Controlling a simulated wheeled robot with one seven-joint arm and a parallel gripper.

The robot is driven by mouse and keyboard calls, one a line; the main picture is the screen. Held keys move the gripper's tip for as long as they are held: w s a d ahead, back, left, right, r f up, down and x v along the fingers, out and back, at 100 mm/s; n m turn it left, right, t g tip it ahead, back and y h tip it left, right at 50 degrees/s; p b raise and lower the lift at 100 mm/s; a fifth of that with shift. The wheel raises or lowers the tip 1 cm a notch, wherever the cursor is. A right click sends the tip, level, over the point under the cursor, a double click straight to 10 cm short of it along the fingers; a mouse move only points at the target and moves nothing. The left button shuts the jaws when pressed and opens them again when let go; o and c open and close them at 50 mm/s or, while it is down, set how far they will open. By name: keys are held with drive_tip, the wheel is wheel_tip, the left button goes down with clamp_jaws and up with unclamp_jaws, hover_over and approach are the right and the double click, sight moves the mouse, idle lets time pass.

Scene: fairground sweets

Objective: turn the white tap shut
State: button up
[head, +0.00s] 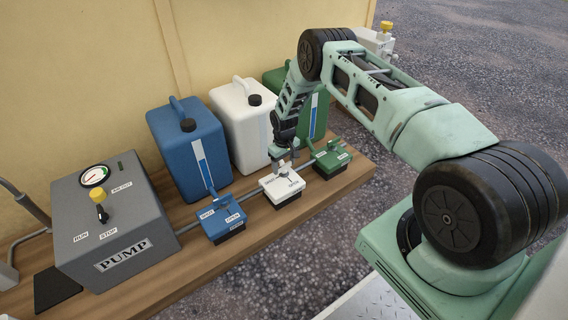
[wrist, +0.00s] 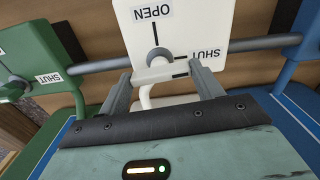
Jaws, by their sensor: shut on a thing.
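The white tap (head: 281,189) is a small white box on the wooden bench, between the blue tap (head: 224,220) and the green tap (head: 330,158). In the wrist view, the white tap (wrist: 195,20) fills the top middle, with its OPEN label at the top and its SHUT label to the right. My gripper (head: 281,163) is down at the white tap. In the wrist view, my gripper (wrist: 162,76) has one finger on each side of the white lever handle (wrist: 156,74) and is shut on it. The fingers partly hide the handle in the head view.
Blue (head: 188,150), white (head: 241,125) and green (head: 321,107) jerrycans stand behind the taps. A grey pump box (head: 112,235) with a gauge and yellow knob stands at the left. A grey pipe (head: 188,227) links pump and taps. Gravel lies beyond the bench's front edge.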

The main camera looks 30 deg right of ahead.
sight(284, 165)
drive_tip(key=shift+m, duration=0.5)
drive_tip(key=o, duration=1)
wheel_tip(284, 165, up, 17)
drive_tip(key=p, duration=0.6)
drive_tip(key=shift+r, duration=0.2)
